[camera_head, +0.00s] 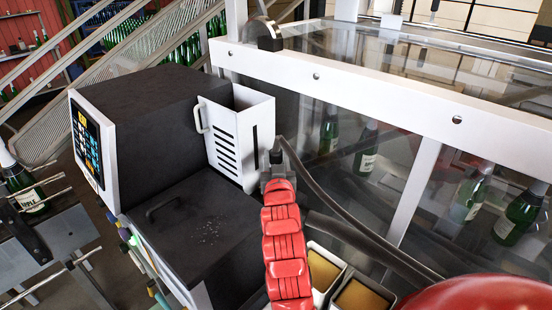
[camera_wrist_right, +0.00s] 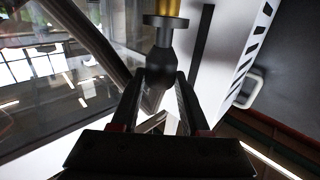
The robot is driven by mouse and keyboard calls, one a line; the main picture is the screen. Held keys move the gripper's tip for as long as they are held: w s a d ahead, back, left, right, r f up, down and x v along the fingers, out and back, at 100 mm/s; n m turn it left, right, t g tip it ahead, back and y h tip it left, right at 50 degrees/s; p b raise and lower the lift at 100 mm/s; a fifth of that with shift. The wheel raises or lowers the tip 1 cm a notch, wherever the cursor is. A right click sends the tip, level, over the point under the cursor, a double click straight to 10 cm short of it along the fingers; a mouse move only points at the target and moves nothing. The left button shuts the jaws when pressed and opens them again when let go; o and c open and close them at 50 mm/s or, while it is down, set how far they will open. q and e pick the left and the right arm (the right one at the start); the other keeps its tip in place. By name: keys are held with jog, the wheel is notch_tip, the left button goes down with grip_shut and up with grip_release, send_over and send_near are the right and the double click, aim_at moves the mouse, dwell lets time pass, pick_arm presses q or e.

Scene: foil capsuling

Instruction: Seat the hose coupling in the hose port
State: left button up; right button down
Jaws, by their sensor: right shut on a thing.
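My right gripper (camera_head: 276,172) is at the end of my red arm, beside the white slotted panel of the dark machine. In the wrist view, its two dark fingers (camera_wrist_right: 162,98) are closed around a black tapered hose coupling (camera_wrist_right: 160,64). The coupling has a grey flange, and a brass-coloured piece (camera_wrist_right: 171,8) shows beyond it at the top edge. I cannot tell whether this brass piece belongs to the coupling or the hose port, nor whether the coupling is seated. The port is not clearly seen in the head view. My left gripper is not in view.
The dark machine (camera_head: 150,120) with a white slotted panel (camera_head: 233,150) stands left of the gripper. A dark hose (camera_head: 345,215) runs down to the right, along a glass-walled white frame (camera_head: 370,95) with bottles behind. Yellow-filled bins (camera_head: 322,270) sit near the arm.

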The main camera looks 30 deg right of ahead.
jog(key=shift+f+b, duration=1.95)
jog(key=shift+f, duration=0.45)
jog(key=shift+c, duration=1.6)
grip_release()
jog(key=shift+r, duration=0.1)
